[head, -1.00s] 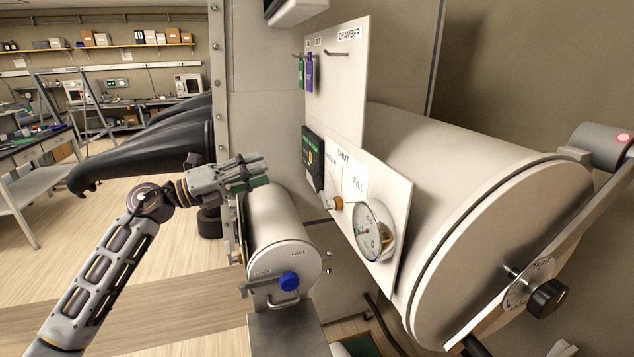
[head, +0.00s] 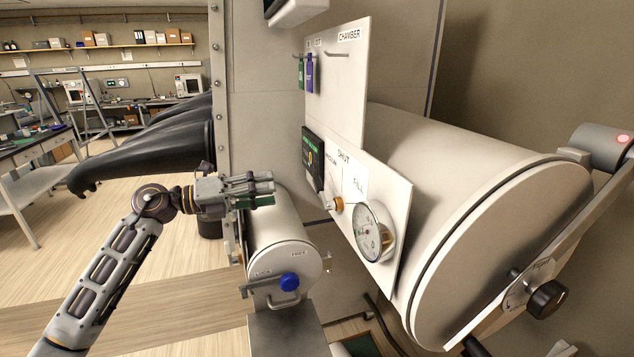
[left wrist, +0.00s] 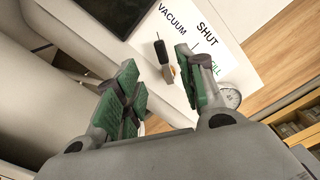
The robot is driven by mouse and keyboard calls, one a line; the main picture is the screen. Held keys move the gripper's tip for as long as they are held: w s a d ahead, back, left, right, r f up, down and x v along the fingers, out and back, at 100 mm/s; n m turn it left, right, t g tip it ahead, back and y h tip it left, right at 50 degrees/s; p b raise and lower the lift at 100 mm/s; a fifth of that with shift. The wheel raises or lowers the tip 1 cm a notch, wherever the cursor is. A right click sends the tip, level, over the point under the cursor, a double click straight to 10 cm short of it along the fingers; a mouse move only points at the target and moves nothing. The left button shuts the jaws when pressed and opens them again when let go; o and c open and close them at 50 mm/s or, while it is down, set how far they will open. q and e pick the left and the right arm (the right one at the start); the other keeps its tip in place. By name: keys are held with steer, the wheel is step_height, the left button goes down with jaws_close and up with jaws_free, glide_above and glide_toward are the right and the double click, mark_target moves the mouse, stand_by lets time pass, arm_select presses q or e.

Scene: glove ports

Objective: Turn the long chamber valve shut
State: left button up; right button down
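The long chamber valve (head: 336,204) is a small knob with an orange-brown base and a dark lever, on the white panel below the VACUUM, SHUT and FILL labels. In the left wrist view the valve lever (left wrist: 161,52) shows beyond my fingers and appears to lean toward the VACUUM side. My left gripper (head: 270,188) is to the left of the panel, above the small cylinder, apart from the valve. In the left wrist view the left gripper (left wrist: 160,88) is open with green finger pads and nothing between them. My right gripper is not in view.
A round gauge (head: 371,232) sits on the panel beside the valve, and a dark display (head: 313,158) is at its left. The small cylinder (head: 275,232) with a blue knob lies below my gripper. The large chamber (head: 460,180) fills the right. Black gloves (head: 150,150) stick out at left.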

mark_target(314, 182)
arm_select(q)
steer(key=p+x, duration=0.2)
steer(key=x, duration=0.8)
steer(key=shift+w+d+p, duration=0.1)
steer(key=shift+d+p, duration=0.2)
steer(key=shift+d, duration=0.05)
steer(key=shift+x, duration=1.1)
steer(key=shift+d, duration=0.1)
jaws_close()
